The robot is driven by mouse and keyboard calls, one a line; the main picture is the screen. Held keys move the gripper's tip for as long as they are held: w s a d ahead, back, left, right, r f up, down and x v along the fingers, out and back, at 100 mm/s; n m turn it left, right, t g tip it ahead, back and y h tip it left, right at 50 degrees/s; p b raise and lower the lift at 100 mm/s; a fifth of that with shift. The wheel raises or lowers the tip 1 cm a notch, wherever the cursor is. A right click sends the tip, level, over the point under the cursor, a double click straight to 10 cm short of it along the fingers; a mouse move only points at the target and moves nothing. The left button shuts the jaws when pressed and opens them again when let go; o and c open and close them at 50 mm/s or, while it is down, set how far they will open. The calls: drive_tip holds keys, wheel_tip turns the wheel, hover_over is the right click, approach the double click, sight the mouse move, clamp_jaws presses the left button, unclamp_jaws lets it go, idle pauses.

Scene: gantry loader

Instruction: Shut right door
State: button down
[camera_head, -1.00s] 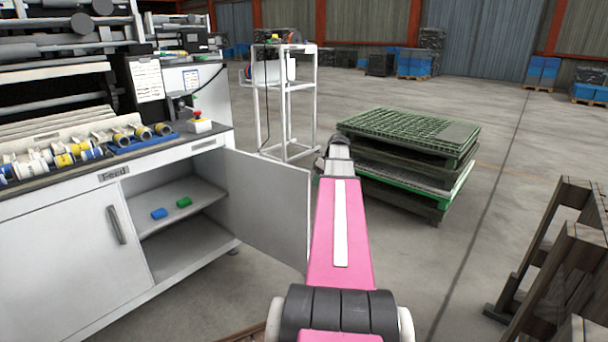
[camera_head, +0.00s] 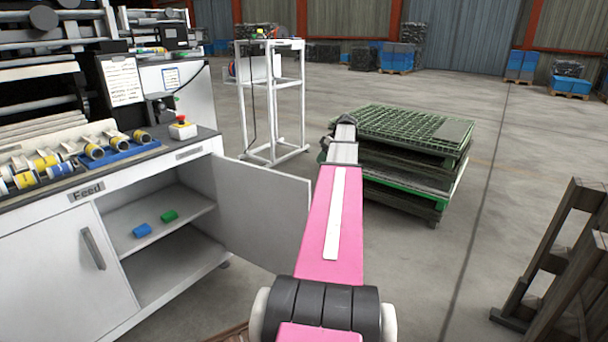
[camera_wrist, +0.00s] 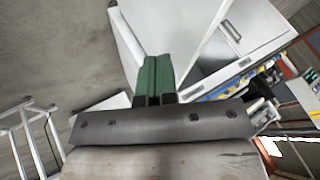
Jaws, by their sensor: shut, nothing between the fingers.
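The right door (camera_head: 262,212) of the white feed cabinet (camera_head: 205,145) stands wide open, swung out from its right edge with its inner face in view. The left door (camera_head: 65,270) with its grey handle is shut. My gripper (camera_head: 345,120) is at the far end of my pink arm, right of the door's free edge in the head view; its fingers are hard to make out there. In the wrist view my gripper (camera_wrist: 153,98) has its green fingers together and empty. They overlap a pale panel (camera_wrist: 175,25) that looks like the right door; contact cannot be told.
A white frame cart (camera_head: 272,100) stands behind. Stacked pallets (camera_head: 415,130) are just beyond my arm. Wooden frames (camera_head: 550,260) stand at right; the floor between is clear.

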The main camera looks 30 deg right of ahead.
sight(303, 183)
drive_tip(key=x, duration=0.3)
drive_tip(key=s+a+x, duration=0.1)
drive_tip(key=x, duration=0.3)
drive_tip(key=r+x, duration=0.1)
drive_tip(key=x, duration=0.3)
drive_tip(key=shift+s+a, duration=0.55)
drive_tip(key=shift+a, duration=0.35)
